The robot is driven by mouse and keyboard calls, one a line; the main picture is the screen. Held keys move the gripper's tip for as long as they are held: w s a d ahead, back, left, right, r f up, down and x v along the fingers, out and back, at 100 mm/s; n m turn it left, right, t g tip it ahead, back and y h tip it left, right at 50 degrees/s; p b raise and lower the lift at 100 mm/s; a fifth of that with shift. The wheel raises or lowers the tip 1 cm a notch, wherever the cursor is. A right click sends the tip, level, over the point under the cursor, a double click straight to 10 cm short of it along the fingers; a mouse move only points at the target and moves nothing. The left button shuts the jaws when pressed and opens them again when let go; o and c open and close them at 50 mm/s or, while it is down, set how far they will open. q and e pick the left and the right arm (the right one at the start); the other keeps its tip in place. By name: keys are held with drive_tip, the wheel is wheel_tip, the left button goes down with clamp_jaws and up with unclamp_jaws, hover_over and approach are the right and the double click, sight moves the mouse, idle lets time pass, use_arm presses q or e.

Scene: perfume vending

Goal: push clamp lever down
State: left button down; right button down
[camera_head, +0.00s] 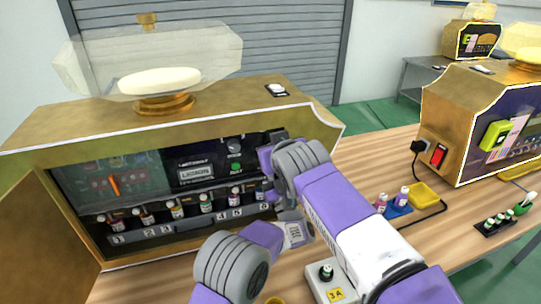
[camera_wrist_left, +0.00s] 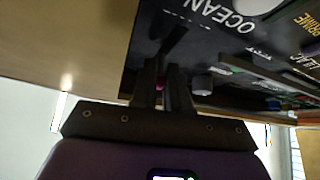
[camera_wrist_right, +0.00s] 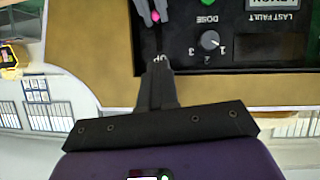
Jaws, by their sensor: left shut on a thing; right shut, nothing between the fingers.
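My left gripper (camera_wrist_left: 165,80) is shut on a small dark thing with a magenta spot (camera_wrist_left: 160,85); the fingers hide most of it. In the head view the left hand (camera_head: 293,230) is low at the right end of the machine's front, near slot 6. My right gripper (camera_wrist_right: 156,70) is shut and empty, its tip at the panel's edge by the "UP" mark (camera_wrist_right: 160,57). Beyond that tip, two grey prongs (camera_wrist_right: 163,10) stand around a pink piece (camera_wrist_right: 155,16). I cannot make out the clamp lever clearly; the right hand (camera_head: 268,160) covers that part in the head view.
The gold machine (camera_head: 120,135) has a dark panel with a dose knob (camera_wrist_right: 209,40) and a row of small bottles (camera_head: 206,202) below. A box marked 3A (camera_head: 337,294) stands in front.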

drive_tip(key=w+a+f, duration=0.1)
drive_tip(key=w+f, duration=0.5)
drive_tip(key=shift+a+f, duration=0.15)
drive_tip(key=shift+a, duration=0.1)
drive_tip(key=shift+w, duration=0.1)
